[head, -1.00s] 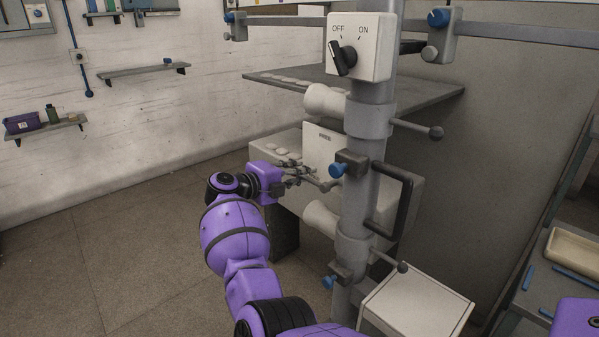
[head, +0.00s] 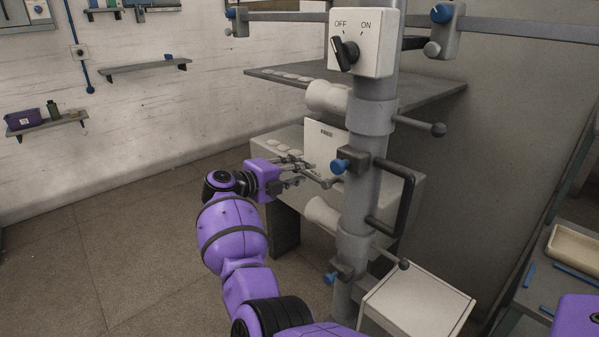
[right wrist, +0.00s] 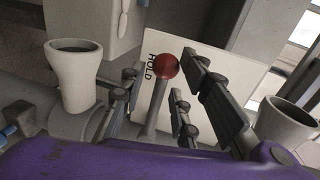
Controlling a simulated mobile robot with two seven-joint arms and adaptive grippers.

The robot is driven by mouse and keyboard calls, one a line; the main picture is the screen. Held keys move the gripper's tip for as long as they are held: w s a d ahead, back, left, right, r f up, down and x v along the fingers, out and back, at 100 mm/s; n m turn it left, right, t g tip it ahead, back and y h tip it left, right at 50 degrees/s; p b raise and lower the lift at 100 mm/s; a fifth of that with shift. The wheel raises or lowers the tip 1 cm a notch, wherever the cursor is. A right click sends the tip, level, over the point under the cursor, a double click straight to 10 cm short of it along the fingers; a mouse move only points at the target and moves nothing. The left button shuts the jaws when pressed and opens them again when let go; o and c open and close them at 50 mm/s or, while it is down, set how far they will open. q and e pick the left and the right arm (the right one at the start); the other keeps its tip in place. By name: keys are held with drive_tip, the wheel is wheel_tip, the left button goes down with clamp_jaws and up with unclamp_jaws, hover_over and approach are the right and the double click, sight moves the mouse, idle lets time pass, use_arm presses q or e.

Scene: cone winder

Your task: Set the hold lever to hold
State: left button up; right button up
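The hold lever (right wrist: 166,67) has a red ball knob on a grey shaft. In the right wrist view it stands in front of a white plate (right wrist: 205,62) lettered HOLD, with the knob close to that word. My right gripper (right wrist: 158,85) is open, its dark fingers on either side of the lever, with a gap visible on the right. In the head view my right gripper (head: 300,172) is beside the white plate (head: 322,146), left of the grey column. I cannot make out the red knob there. My left gripper is not in view.
The grey column (head: 358,200) carries an OFF/ON switch box (head: 360,44), a dark handle (head: 405,205) and blue knobs close to my right gripper. Pale cones (right wrist: 74,75) stand on both sides in the wrist view. Open floor (head: 120,250) lies to the left.

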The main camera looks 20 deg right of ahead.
drive_tip(key=v, duration=1.1)
drive_tip(key=shift+a, duration=0.1)
